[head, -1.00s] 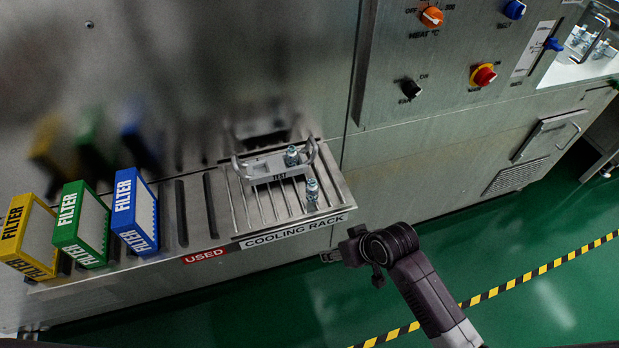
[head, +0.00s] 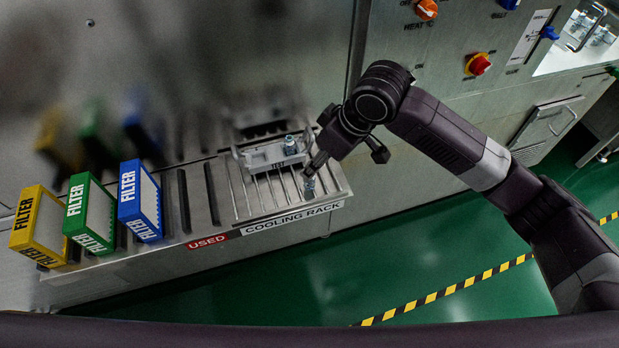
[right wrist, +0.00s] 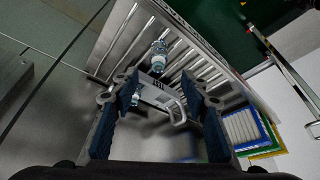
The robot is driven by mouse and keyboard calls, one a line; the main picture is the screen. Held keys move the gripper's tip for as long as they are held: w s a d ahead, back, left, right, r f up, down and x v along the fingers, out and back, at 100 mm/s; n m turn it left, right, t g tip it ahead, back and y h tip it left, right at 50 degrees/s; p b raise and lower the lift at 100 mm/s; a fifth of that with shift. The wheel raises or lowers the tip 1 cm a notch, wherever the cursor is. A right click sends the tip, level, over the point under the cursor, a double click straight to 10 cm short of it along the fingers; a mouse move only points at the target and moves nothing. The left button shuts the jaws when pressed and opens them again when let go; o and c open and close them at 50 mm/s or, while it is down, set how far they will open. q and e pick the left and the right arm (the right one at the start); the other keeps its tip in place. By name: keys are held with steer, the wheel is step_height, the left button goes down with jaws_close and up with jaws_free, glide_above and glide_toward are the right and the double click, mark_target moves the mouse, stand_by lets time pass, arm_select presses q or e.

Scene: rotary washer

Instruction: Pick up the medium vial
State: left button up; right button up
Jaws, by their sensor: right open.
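A small clear vial with a blue-grey cap (head: 309,188) stands on the bars of the cooling rack (head: 240,197), near its front right. It also shows in the right wrist view (right wrist: 159,57). A second vial (head: 290,146) sits in the grey holder marked TEST (head: 262,158); the right wrist view shows it too (right wrist: 135,98). I cannot tell which is the medium one. My right gripper (head: 314,163) is just above the front vial and beside the holder. In the right wrist view its blue-padded fingers (right wrist: 160,85) are apart, with nothing held. My left gripper is out of view.
Yellow (head: 24,222), green (head: 83,222) and blue (head: 131,200) filters stand left of the rack. The holder's raised handles are close to my right gripper. The steel machine wall rises behind the rack. Green floor lies clear in front.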

steer(key=p+x, duration=0.1)
steer(key=x, duration=0.1)
steer(key=shift+w+f, duration=0.25)
steer(key=shift+f, duration=0.05)
steer(key=p+x, duration=0.1)
steer(key=x, duration=0.3)
steer(key=shift+s+d+f+p, duration=0.15)
steer(key=shift+s+f+p, duration=0.05)
steer(key=shift+f+p, duration=0.15)
steer(key=shift+w+f, duration=0.1)
steer(key=shift+f, duration=0.1)
steer(key=shift+c, duration=0.7)
steer(key=c, duration=0.8)
